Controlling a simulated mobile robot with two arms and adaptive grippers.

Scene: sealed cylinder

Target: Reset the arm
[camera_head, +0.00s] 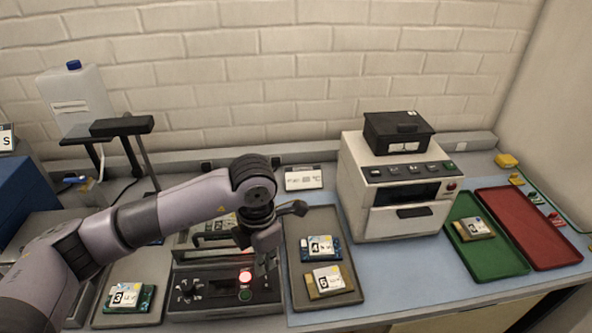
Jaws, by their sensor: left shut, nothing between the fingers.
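My left arm comes in from the left and reaches over the middle of the bench. My left gripper (268,264) points down, shut and empty, above the right part of a dark control box with a lit red light (245,277). The gripper hides part of that box and the edge of the tray beside it. My right gripper is not in view.
A grey tray (299,218) holds boards marked 4 (320,247) and 5 (326,281). Board 3 (128,297) lies left. A white machine (397,190) stands right of centre. Green (502,264) and red (528,228) trays lie at right; the green one holds a board.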

